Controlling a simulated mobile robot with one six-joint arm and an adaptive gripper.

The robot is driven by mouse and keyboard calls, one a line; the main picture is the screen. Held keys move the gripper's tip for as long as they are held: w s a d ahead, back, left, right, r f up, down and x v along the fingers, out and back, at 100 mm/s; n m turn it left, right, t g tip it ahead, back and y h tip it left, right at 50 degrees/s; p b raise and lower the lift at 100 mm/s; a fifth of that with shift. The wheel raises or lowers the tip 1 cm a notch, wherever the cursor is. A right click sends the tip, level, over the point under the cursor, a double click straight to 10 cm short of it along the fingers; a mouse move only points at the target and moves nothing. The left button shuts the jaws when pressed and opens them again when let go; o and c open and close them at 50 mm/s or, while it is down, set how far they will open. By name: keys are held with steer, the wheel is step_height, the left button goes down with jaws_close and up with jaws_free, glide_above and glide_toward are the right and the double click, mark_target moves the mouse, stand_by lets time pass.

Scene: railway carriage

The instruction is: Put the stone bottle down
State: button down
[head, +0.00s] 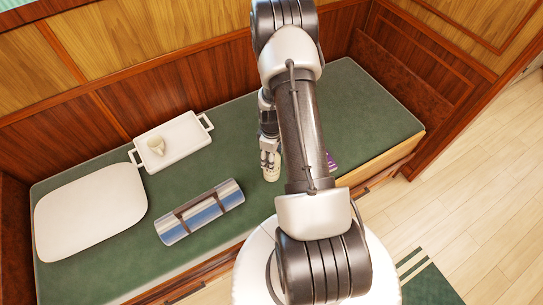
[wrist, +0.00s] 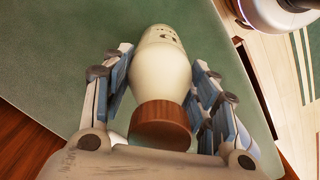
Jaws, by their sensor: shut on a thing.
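The stone bottle (wrist: 160,80) is cream-coloured with dark marks near its far end and a brown, wood-like stopper (wrist: 160,125) nearest the wrist camera. My gripper (wrist: 162,62) is shut on it, with a finger along each side of the body. In the head view the bottle (head: 271,174) shows small and pale below my gripper (head: 269,158), over the green bench top (head: 235,110). I cannot tell whether its base touches the bench. My arm hides part of the bench to the right of it.
A white tray (head: 186,153) with a small cup (head: 156,146) lies at the left. A white cushion (head: 88,212) and a strapped silver-blue roll (head: 200,212) lie nearer the front. A purple thing (head: 332,161) is partly behind my arm. The bench's right end looks clear.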

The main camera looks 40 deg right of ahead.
step_height(320, 180, down, 6)
steer(key=b, duration=0.5)
steer(key=shift+f+b, duration=0.25)
steer(key=shift+b, duration=0.05)
steer(key=shift+f, duration=0.25)
stand_by(0.5)
steer(key=c, duration=0.6)
jaws_free()
steer(key=shift+o, duration=0.2)
step_height(320, 180, up, 12)
steer(key=shift+r, duration=0.1)
steer(key=shift+c, duration=0.2)
